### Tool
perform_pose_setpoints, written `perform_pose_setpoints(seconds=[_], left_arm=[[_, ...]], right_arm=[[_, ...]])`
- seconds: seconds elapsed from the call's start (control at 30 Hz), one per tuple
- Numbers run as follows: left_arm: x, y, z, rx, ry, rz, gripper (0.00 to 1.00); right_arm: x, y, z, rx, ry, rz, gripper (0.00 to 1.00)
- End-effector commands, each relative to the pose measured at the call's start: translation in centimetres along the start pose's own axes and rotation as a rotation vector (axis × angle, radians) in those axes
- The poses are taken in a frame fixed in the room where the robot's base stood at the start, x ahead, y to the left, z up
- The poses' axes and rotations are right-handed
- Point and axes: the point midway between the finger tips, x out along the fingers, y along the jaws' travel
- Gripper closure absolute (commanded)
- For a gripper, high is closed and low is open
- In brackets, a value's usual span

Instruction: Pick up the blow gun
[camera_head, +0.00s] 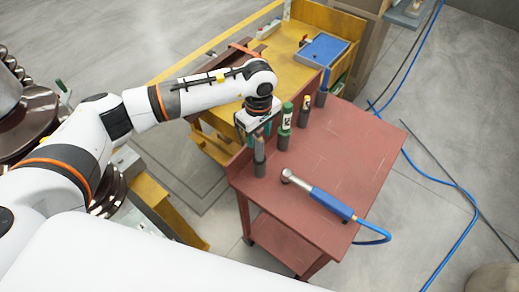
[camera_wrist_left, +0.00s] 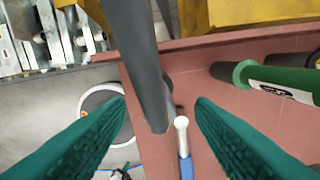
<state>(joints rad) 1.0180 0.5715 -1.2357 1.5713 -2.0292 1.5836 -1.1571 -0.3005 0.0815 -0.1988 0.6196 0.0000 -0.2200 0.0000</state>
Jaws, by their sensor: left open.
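The blow gun (camera_head: 330,203) lies on the red table (camera_head: 345,150), with a silver head at its left end and a blue handle joined to a blue hose at its right end. In the left wrist view, the blow gun (camera_wrist_left: 185,160) shows its pale tip and part of its blue body beyond the fingers. My left gripper (camera_head: 262,131) is over the table's left edge, up and left of the blow gun and apart from it. In the wrist view its green fingers (camera_wrist_left: 160,108) are spread. A grey cylinder (camera_wrist_left: 146,70) shows between them; contact cannot be told. My right gripper is not in view.
Upright bottle-like items stand along the table's back left edge, including a green one (camera_head: 286,120) and a yellow-topped one (camera_head: 305,110). A yellow bench (camera_head: 283,50) with a blue box (camera_head: 320,50) stands behind. The table's right side is clear.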

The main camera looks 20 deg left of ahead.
Motion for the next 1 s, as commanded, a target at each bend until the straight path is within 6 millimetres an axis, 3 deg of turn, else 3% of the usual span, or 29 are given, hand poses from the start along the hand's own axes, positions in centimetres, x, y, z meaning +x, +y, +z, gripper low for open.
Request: perform_pose_setpoints(seconds=[0.17, 0.3, 0.6, 0.9, 1.0], left_arm=[[2.1, 0.2, -0.5, 0.000, 0.003, 0.006, 0.50], [4.0, 0.1, -0.5, 0.000, 0.004, 0.000, 0.50], [4.7, 0.0, -0.4, 0.001, 0.002, -0.003, 0.50], [4.7, 0.0, -0.4, 0.001, 0.003, -0.003, 0.98], [4.6, 0.0, -0.4, 0.000, 0.003, -0.004, 0.98]], right_arm=[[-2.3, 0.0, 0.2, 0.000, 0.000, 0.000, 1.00], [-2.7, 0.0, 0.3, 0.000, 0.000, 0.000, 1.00], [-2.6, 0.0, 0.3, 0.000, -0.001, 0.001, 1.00], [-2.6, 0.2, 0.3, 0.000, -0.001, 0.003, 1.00], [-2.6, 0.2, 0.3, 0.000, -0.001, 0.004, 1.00]])
